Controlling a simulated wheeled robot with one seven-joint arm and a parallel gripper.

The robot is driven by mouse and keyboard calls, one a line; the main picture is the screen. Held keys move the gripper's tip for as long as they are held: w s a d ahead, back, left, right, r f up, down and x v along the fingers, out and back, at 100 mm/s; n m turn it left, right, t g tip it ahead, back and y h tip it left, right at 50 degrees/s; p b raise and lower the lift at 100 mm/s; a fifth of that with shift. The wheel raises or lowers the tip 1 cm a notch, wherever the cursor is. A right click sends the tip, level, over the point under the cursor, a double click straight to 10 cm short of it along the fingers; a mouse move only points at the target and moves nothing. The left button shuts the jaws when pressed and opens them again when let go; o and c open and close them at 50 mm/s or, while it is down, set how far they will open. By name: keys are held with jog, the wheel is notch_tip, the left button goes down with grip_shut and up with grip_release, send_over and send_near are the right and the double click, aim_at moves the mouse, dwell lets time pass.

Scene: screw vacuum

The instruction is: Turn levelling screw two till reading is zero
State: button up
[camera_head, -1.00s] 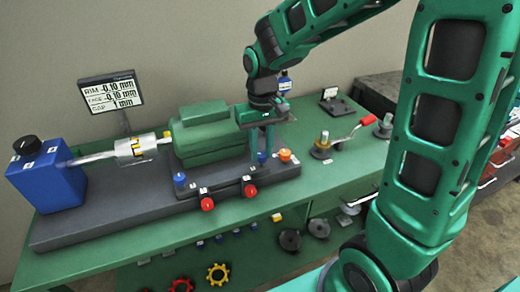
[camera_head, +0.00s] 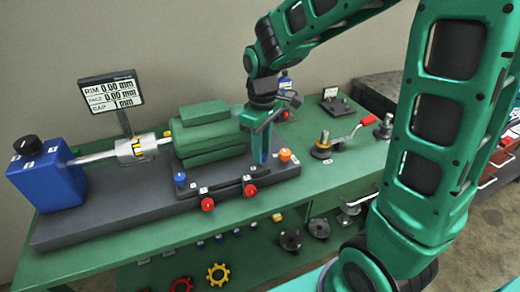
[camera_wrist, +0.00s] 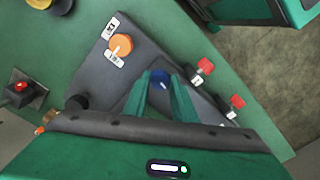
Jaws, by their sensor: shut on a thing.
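My gripper (camera_head: 262,150) points down at the right end of the green motor (camera_head: 205,135). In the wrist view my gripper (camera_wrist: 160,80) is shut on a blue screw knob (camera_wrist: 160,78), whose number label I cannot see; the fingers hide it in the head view. Another blue knob (camera_head: 180,179) stands at the motor's near left corner. An orange knob (camera_head: 285,155), seen also in the wrist view (camera_wrist: 121,44), stands beside the gripper. The display (camera_head: 112,91) reads RIM 0.00 mm, FACE 0.00 mm, GAP 1 mm.
The grey base plate (camera_head: 110,218) carries a blue block (camera_head: 48,178) and a shaft with a white coupling (camera_head: 135,149). Red knobs (camera_head: 207,204) line its front edge.

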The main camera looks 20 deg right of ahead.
jog(key=shift+w+d, duration=0.1)
jog(key=shift+d, duration=0.05)
jog(key=o, duration=1)
jog(key=shift+o, duration=0.2)
notch_tip(320, 180, up, 11)
jog(key=shift+f, duration=0.15)
jog(key=s+d+f+m, duration=0.3)
jog(key=s+d+m, duration=0.3)
jog(key=s, duration=0.5)
jog(key=s+d+f+m, duration=0.3)
jog(key=s+d+m, duration=0.4)
jog(key=s+d, duration=0.4)
jog(key=shift+s, duration=0.75)
